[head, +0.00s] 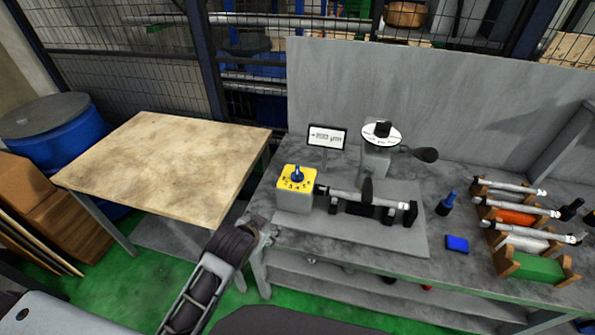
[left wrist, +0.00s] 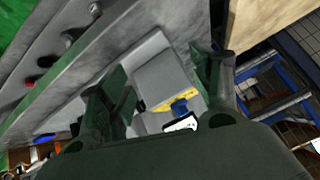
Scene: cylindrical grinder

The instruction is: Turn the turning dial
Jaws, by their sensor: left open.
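A grey box with a yellow, marked face (head: 296,182) and a blue knob (head: 297,173) stands at the left of the machine on the grey bench. A round white dial (head: 381,136) with a black knob sits on a grey post behind it. My left gripper (head: 262,230) is at the bench's front left edge, in front of and left of the yellow-faced box, apart from it. In the left wrist view its open fingers (left wrist: 168,95) frame the grey box, with the blue knob (left wrist: 180,107) beyond them. My right gripper is not in view.
A shaft fixture (head: 375,208) lies right of the yellow-faced box. A small display (head: 326,137) stands behind it. A blue block (head: 457,244), a dark blue bottle (head: 446,204) and racked shafts (head: 520,210) are to the right. A bare-topped table (head: 165,165) stands left.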

